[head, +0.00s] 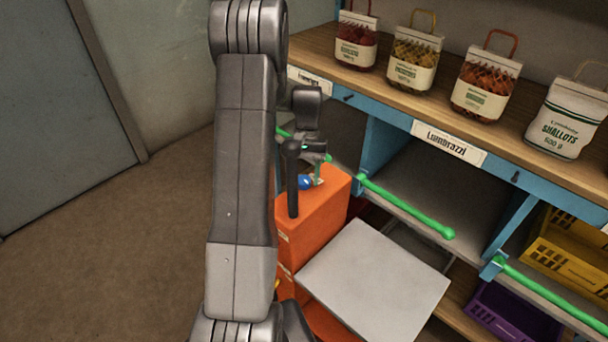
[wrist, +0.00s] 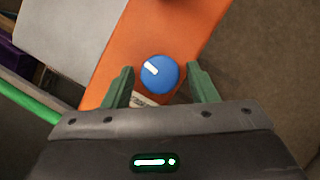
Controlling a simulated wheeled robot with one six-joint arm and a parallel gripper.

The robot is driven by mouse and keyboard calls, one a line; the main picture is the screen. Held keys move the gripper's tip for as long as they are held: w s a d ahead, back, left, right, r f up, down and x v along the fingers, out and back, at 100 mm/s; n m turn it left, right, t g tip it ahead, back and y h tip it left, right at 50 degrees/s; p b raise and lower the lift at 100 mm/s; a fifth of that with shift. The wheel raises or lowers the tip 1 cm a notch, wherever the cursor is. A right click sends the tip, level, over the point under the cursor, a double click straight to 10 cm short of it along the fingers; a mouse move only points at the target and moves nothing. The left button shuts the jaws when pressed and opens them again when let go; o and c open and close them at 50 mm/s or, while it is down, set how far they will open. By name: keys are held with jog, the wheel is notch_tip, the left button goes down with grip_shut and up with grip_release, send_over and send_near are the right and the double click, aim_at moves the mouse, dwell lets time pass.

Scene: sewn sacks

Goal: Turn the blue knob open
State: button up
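The blue knob (wrist: 159,75) sits on top of an orange cabinet (wrist: 115,72) and carries a white pointer mark that runs toward the upper left in the wrist view. In the head view the knob (head: 305,182) shows partly, beside my arm, on the orange cabinet (head: 318,218). My gripper (wrist: 161,80) is open, with one green finger on each side of the knob and a gap on both sides. In the head view my gripper (head: 318,170) is over the cabinet top, largely hidden by my own wrist. I cannot tell its exact height over the knob.
A grey-white panel (head: 374,285) lies right of the cabinet. A blue-edged shelf (head: 395,125) with net sacks (head: 415,58) and a shallots sack (head: 566,118) stands behind. Green rails (head: 408,208) run along it. Yellow (head: 570,255) and purple (head: 512,315) crates are at lower right. Floor at left is clear.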

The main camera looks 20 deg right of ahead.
jog(key=shift+o, duration=0.2)
jog(key=shift+r, duration=0.1)
jog(key=v, duration=1.3)
jog(key=shift+w+r, duration=0.2)
jog(key=shift+r, duration=0.05)
jog(key=shift+f, duration=0.1)
jog(key=x, duration=1.3)
jog(key=shift+s+f, duration=0.25)
jog(key=shift+r, duration=0.1)
